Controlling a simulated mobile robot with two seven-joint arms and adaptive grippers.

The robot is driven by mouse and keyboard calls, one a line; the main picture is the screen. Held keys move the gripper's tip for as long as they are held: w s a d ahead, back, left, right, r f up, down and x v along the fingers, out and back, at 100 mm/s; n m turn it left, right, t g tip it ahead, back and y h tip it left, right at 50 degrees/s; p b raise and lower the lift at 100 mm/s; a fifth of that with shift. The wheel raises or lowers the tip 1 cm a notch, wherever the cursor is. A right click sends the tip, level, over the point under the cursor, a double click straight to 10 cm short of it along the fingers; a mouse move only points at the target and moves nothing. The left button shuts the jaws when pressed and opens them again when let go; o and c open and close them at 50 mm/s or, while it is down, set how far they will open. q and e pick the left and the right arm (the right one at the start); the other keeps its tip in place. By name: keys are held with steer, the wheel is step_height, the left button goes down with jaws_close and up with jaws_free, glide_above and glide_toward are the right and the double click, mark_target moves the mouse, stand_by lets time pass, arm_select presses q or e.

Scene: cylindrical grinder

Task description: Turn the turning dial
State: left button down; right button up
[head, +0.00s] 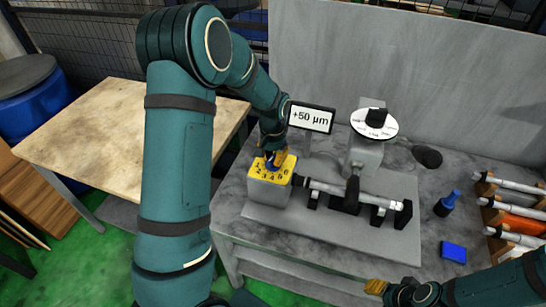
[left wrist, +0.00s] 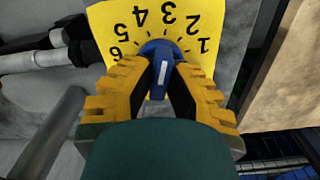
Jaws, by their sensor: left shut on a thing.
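The yellow dial plate (head: 264,183) bears numbers 1 to 6 and sits on a grey block at the left end of the machine. It also shows in the left wrist view (left wrist: 213,15). At its middle is a blue knob (left wrist: 155,47) with a white mark; in the head view the knob (head: 270,166) is partly hidden. My left gripper (head: 275,157) is shut on the blue knob, with its yellow fingers (left wrist: 160,76) on both sides. The white mark lies roughly toward the 3. My right gripper (head: 375,287) is low in the head view, its jaw gap unclear.
A display (head: 311,118) reads +50 µm. A white disc with a black knob (head: 376,117) stands behind the shaft (head: 340,190). A blue bottle (head: 447,203), a blue block (head: 454,251) and a rack of shafts (head: 515,210) lie right. A wooden table (head: 90,135) stands left.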

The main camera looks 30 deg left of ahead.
mark_target(273, 157)
arm_select(q)
steer(key=c, duration=0.9)
jaws_free()
steer(key=shift+f, duration=0.1)
steer(key=shift+c, duration=0.2)
steer(key=shift+r, duration=0.6)
step_height(273, 157, up, 11)
